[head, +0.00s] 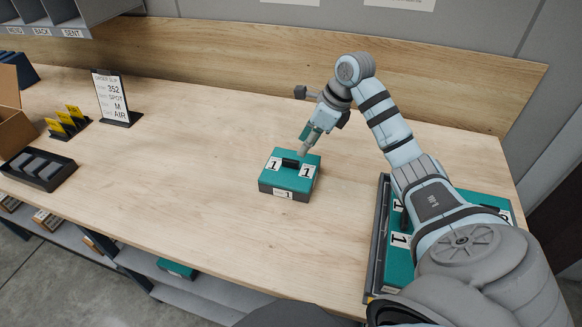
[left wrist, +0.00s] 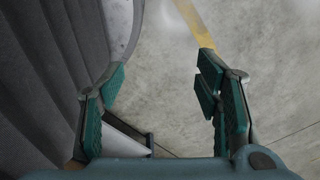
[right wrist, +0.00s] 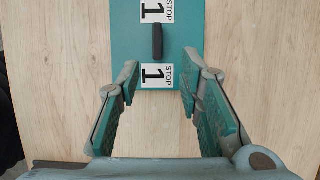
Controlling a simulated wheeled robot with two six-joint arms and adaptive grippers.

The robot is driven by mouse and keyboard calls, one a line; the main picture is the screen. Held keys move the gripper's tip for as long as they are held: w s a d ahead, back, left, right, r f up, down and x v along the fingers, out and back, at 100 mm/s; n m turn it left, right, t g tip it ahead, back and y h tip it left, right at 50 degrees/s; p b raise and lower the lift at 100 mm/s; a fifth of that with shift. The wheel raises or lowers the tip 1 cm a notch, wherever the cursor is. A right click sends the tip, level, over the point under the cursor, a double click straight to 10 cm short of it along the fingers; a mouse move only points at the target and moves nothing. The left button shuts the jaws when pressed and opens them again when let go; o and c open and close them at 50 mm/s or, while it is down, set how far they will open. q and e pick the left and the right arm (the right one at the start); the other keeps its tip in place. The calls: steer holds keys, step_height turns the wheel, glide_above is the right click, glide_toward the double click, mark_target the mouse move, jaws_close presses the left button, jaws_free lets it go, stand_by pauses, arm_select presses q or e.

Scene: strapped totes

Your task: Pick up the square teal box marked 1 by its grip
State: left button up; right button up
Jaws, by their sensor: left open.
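The square teal box (head: 290,176) marked 1 sits upright on the wooden table, with white labels and a dark grip (head: 291,162) on its top. In the right wrist view the teal box (right wrist: 182,45) and its black grip (right wrist: 157,42) lie ahead of the fingers. My right gripper (head: 305,146) is at the box's far right side in the head view, close to the grip. In the right wrist view my right gripper (right wrist: 158,92) is open, with nothing between its fingers. My left gripper (left wrist: 160,88) is open and empty above the floor; it is not visible in the head view.
A dark tray (head: 377,250) at the right holds more teal boxes (head: 399,262), partly hidden by my right arm. An order slip stand (head: 112,98), yellow cards (head: 67,120), a dark tray (head: 38,168) and a cardboard box (head: 14,118) stand at the left. The table around the box is clear.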

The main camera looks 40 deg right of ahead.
mark_target(291, 160)
steer(key=x, duration=0.6)
steer(key=shift+w+a, duration=0.45)
steer(key=shift+w, duration=0.05)
steer(key=shift+s, duration=0.2)
steer(key=shift+c, duration=0.5)
arm_select(q)
steer(key=shift+w+r, duration=0.25)
steer(key=shift+w, duration=0.5)
arm_select(e)
steer(key=shift+w, duration=0.1)
jaws_close()
